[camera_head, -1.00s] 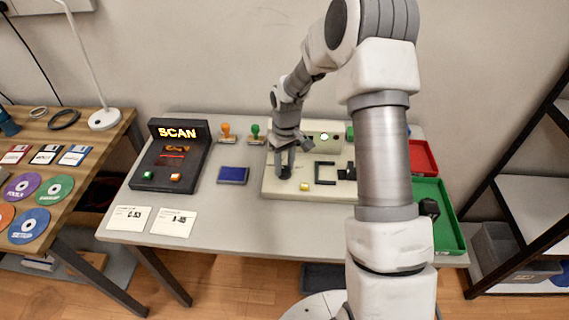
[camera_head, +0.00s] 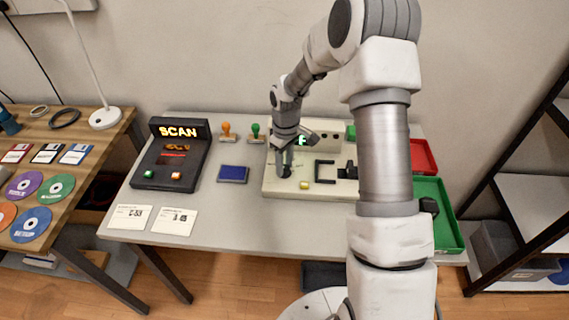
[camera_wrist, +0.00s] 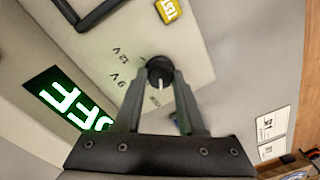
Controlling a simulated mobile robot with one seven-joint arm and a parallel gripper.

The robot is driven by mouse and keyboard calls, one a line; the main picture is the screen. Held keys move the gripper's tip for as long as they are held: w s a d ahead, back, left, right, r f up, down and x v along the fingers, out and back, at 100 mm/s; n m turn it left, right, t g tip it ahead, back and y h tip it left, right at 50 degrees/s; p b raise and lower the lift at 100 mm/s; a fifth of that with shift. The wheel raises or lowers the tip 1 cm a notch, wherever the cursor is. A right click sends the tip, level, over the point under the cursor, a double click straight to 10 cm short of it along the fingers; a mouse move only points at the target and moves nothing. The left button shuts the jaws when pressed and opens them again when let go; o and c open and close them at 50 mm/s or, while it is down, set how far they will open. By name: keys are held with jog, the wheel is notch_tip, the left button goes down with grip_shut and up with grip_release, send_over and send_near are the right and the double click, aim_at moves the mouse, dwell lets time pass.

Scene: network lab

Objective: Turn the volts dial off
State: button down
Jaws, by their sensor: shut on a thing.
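The black volts dial (camera_wrist: 157,65) sits on a cream panel (camera_wrist: 195,52) with "12 V" and "9 V" printed beside it. A third label near the fingers is too small and tilted to read. My gripper (camera_wrist: 160,78) is shut on the dial, a finger on each side; a pale pointer mark shows between the fingers. In the head view my gripper (camera_head: 285,172) reaches down to the panel's left part and mostly hides the dial. A display (camera_wrist: 65,100) on the panel's raised back shows green letters that read "OFF", partly covered by my gripper.
A blue pad (camera_head: 233,174), two stamps and the SCAN console (camera_head: 172,153) stand to the left. Red (camera_head: 424,157) and green trays (camera_head: 447,225) are at the right.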

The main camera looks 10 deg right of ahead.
aim_at(286, 166)
jog(key=c, duration=0.5)
grip_release()
notch_tip(286, 166, up, 18)
jog(key=p, duration=0.2)
jog(key=shift+w+d+f, duration=0.15)
jog(key=shift+d+f, duration=0.05)
jog(key=shift+f, duration=0.05)
jog(key=s+r+m+t+h, duration=0.1)
jog(key=s+r+m+t, duration=0.15)
jog(key=s+r, duration=1)
jog(key=s+r+m+t+p, duration=0.1)
jog(key=s+r+m+t, duration=0.2)
jog(key=s, duration=1.2)
jog(key=shift+a+m+y+p, duration=0.3)
jog(key=shift+a+m+p, duration=0.05)
jog(key=shift+m, duration=0.6)
